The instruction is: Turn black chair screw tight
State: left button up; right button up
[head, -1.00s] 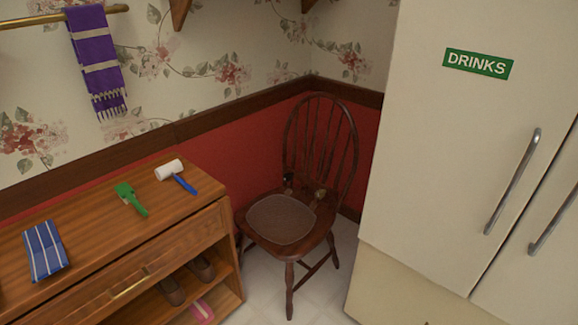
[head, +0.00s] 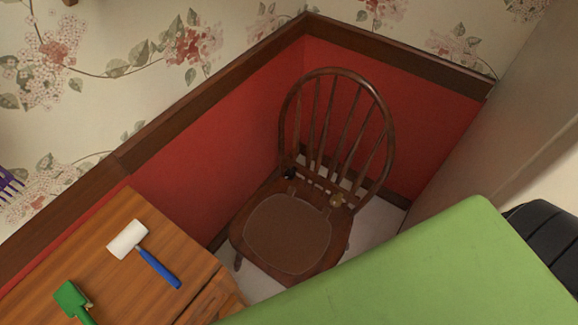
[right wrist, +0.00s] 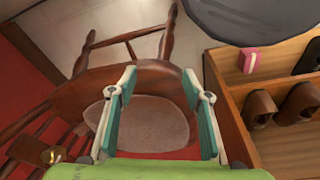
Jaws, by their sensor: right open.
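The brown wooden chair (head: 327,72) stands in the corner, with a spindle back and a woven seat pad (head: 288,234). A small black screw (head: 289,174) sits at the rear left of the seat, near the base of the back. A brass-coloured screw (head: 337,200) sits at the rear right. My right gripper (right wrist: 160,88) is open and empty above the chair seat (right wrist: 152,78), its teal fingers on either side of the pad. The brass screw (right wrist: 48,154) shows at the lower left of the right wrist view; the black screw cannot be made out there. My left gripper is out of view.
A wooden cabinet (head: 60,262) stands left of the chair, with a white-and-blue roller (head: 143,252) and a green tool (head: 72,298) on top. Shoes (right wrist: 262,104) and a pink item (right wrist: 252,61) lie on its shelves. Red walls close in behind; a pale fridge side (head: 495,115) is at right.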

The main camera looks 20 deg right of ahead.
jog(key=w+r+n+t+p, duration=0.1)
jog(key=w+r+p, duration=0.25)
jog(key=r, duration=1.25)
jog(key=w+r+p, duration=0.3)
jog(key=r+p, duration=0.1)
jog(key=r, duration=1.2)
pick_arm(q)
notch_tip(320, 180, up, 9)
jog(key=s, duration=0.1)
pick_arm(e)
jog(key=n+h, duration=0.3)
jog(key=n, duration=1.8)
send_near(289, 174)
jog(key=b+x, duration=0.9)
jog(key=b, duration=0.4)
jog(key=shift+f, duration=0.25)
pick_arm(q)
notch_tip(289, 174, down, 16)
jog(key=b, duration=0.2)
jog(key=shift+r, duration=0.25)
pick_arm(e)
jog(key=shift+w+d+f, duration=0.25)
jog(key=shift+w+f, duration=0.05)
jog(key=shift+f, duration=0.2)
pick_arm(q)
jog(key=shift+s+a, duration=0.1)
pick_arm(e)
jog(key=shift+t, duration=0.3)
jog(key=c, duration=1.1)
